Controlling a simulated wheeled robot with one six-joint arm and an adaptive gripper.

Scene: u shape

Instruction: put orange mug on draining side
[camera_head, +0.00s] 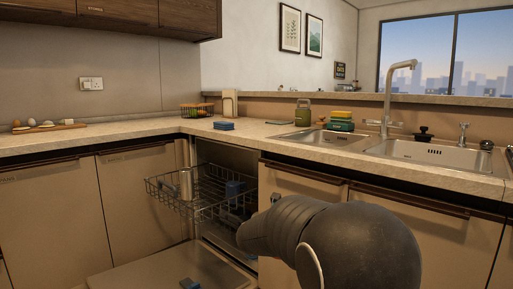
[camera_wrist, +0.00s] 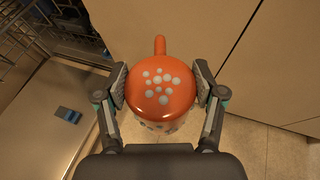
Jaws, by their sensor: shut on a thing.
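The orange mug (camera_wrist: 162,70) shows in the wrist view, orange with pale dots on the face toward the camera and its handle pointing up in the picture. My gripper (camera_wrist: 160,88) is shut on its sides, one finger pad on each side. The mug and gripper do not show in the head view, where my dark arm covers the lower middle. The steel sink (camera_head: 428,152) is on the counter at right. A shallower steel section (camera_head: 318,138), which looks like the draining side, lies left of it, with a sponge stack near its back edge.
The dishwasher stands open, with its wire rack (camera_head: 200,190) pulled out and its door (camera_head: 165,272) lowered. A blue item (camera_wrist: 68,115) lies on the door.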

